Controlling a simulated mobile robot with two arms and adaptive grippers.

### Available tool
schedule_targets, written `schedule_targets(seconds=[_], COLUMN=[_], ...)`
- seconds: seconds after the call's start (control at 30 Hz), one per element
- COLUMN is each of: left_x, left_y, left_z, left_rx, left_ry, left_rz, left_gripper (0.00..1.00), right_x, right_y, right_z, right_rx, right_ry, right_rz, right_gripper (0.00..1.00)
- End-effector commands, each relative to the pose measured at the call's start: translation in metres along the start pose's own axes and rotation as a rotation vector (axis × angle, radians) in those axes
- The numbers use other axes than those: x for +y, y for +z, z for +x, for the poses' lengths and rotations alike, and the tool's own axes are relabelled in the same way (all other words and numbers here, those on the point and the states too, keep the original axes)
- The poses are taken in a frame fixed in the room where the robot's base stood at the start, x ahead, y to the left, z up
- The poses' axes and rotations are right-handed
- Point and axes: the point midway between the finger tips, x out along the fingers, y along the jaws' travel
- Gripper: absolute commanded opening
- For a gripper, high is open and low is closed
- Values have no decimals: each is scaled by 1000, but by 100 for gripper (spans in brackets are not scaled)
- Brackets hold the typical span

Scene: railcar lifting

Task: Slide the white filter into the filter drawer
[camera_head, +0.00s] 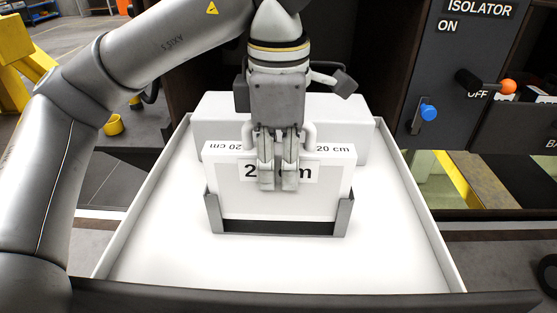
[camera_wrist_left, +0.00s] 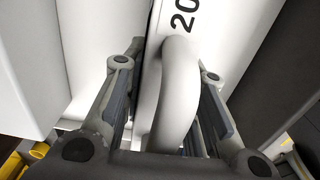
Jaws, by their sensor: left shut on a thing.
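The white filter (camera_head: 325,195), a box marked "20 cm", stands upright in the white filter drawer (camera_head: 405,245). Its lower edge sits between the uprights of a dark bracket (camera_head: 280,228) on the drawer floor. My left gripper (camera_head: 279,185) reaches down over the filter from above and hides the middle of its front label. In the left wrist view, the filter's curved white handle (camera_wrist_left: 178,95) lies between the fingers of my left gripper (camera_wrist_left: 165,95), which is shut on it. Whether the filter's underside touches the drawer floor is hidden. My right gripper is not in view.
A larger white block (camera_head: 220,118) stands behind the filter in the drawer. A dark front edge (camera_head: 300,303) runs along the near side. To the right are an isolator panel (camera_head: 450,85) with a blue knob (camera_head: 428,112) and an orange-tipped lever (camera_head: 508,86). Bare drawer floor surrounds the bracket.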

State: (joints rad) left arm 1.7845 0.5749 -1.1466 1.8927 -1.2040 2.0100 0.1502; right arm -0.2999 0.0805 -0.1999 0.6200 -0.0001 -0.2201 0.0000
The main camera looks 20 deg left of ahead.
Motion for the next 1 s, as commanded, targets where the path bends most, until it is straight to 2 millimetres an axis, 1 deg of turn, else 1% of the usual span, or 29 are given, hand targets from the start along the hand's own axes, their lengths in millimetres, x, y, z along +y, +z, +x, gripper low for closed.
schedule_targets(seconds=[0.03, 0.07, 0.5, 1.0], left_x=[-1, -1, -1, -1], left_y=[1, 1, 1, 0], left_z=[4, 3, -21, -43], left_rx=[1, 2, -1, 1], left_ry=[-9, -9, -5, -3], left_rz=[3, 3, 3, 3], left_gripper=[0, 0, 0, 0], right_x=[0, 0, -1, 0], right_y=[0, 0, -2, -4], right_z=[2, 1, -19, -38], right_rx=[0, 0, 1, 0], right_ry=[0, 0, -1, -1], right_rz=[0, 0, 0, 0], right_gripper=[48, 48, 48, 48])
